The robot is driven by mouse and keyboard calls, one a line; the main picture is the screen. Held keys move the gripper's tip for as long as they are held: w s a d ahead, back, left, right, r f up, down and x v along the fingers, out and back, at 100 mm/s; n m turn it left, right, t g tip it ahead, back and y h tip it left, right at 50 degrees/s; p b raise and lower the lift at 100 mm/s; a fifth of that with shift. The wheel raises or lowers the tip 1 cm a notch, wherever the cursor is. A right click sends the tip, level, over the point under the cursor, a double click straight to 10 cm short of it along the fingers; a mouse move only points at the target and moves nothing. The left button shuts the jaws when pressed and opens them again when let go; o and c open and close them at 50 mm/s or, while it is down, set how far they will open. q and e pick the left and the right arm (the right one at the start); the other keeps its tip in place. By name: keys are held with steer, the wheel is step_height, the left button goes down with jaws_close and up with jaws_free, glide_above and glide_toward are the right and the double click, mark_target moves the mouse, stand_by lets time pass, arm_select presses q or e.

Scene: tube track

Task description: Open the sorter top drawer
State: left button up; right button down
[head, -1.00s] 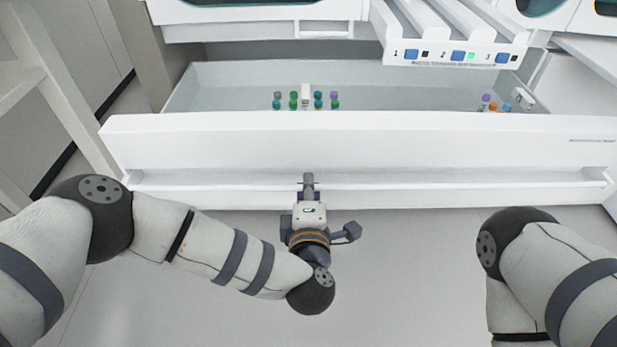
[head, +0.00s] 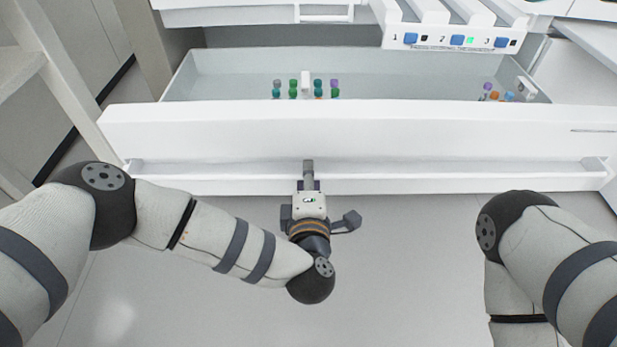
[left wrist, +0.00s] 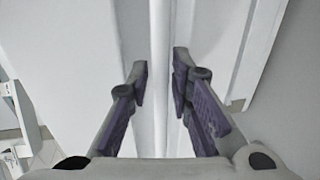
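The white drawer's front (head: 350,132) spans the middle of the head view. The drawer is pulled well out, showing its pale inner back wall (head: 400,62) and several tubes. A long white handle rail (head: 430,184) runs along the lower front. My left gripper (head: 308,172) is at this rail, left of its middle. Exact contact is hard to see. My right gripper is out of view.
Green and purple capped tubes (head: 318,88) stand inside the drawer, with more tubes (head: 495,94) at its right. A slotted rack numbered 1 to 3 (head: 440,41) overhangs the drawer's back right. Open floor (head: 410,270) lies in front.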

arm_select(q)
steer(key=s+r, duration=0.2)
steer(key=s, duration=0.9)
steer(key=shift+s+r, duration=0.15)
steer(key=shift+s, duration=0.2)
